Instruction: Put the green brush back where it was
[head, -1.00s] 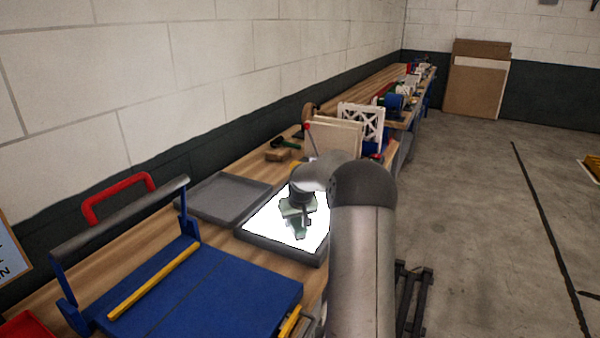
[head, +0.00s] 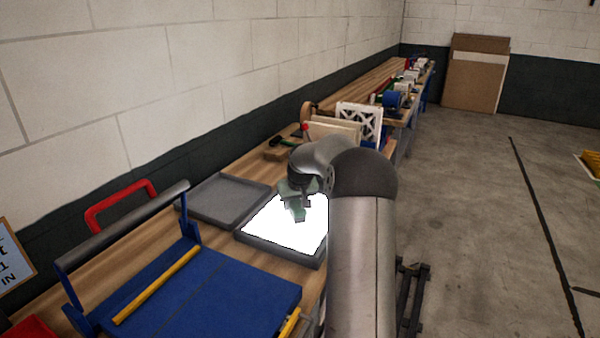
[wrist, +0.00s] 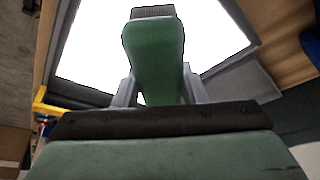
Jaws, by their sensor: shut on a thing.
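My gripper (head: 297,210) hangs over the bright white light panel (head: 285,232) in the head view. In the wrist view, my gripper (wrist: 158,95) is shut on the green brush (wrist: 155,55), with one grey finger on each side of it. The brush's green body points away from the palm and ends in a dark grey, bristle-like tip. The panel's white surface lies beyond the brush. In the head view the brush cannot be told apart from my greenish gripper.
An empty grey tray (head: 226,199) lies left of the panel. A blue board with a raised bar (head: 200,293) fills the near bench. Behind are a wooden block (head: 277,154), a small green and black item (head: 284,141) and a white lattice rack (head: 362,122).

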